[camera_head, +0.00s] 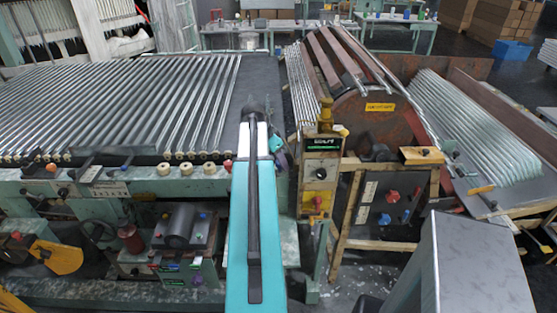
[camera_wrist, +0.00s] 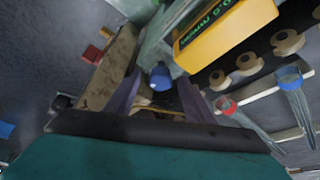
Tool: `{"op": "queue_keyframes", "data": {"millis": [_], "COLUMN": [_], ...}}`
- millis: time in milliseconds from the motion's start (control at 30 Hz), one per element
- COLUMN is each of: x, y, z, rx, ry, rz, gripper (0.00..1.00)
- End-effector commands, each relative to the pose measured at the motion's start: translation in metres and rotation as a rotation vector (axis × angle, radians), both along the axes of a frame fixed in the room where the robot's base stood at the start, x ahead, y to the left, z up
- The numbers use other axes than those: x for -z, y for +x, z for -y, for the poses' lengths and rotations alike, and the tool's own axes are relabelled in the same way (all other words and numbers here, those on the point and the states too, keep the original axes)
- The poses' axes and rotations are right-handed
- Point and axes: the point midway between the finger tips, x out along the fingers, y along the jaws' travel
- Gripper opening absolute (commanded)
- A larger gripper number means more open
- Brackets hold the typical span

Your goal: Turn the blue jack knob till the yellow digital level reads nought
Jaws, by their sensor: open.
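In the wrist view, a blue knob (camera_wrist: 160,79) sits between the two fingers of my gripper (camera_wrist: 159,92). The fingers are open, one on each side of it, and I cannot tell whether either touches it. The yellow digital level (camera_wrist: 228,32) is at the upper right, with green figures on a dark display. The figures look turned and seem to include 0.5, but I cannot read them surely. In the head view my arm covers much of the middle, and I cannot make out the blue jack knob there.
In the wrist view, a red-capped part (camera_wrist: 223,104) and a blue-capped clear tube (camera_wrist: 291,88) are to the right, below cream rollers (camera_wrist: 249,64). In the head view, a bed of glass tubes (camera_head: 130,100) lies left and a grey metal box (camera_head: 468,265) stands front right.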

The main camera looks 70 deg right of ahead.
Motion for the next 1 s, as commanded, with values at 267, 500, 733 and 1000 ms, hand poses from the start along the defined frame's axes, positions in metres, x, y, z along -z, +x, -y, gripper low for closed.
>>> {"op": "queue_keyframes", "data": {"millis": [267, 500, 733, 1000], "x": [0.0004, 0.0002, 0.0009, 0.002], "y": [0.0, 0.0, 0.0006, 0.0027], "z": [0.0, 0.0, 0.001, 0.0031], "rx": [0.0, 0.0, 0.025, 0.168], "ry": [0.0, 0.0, 0.0, 0.0], "rz": [0.0, 0.0, 0.0, 0.0], "gripper": [0.47, 0.09, 0.09, 0.09]}}
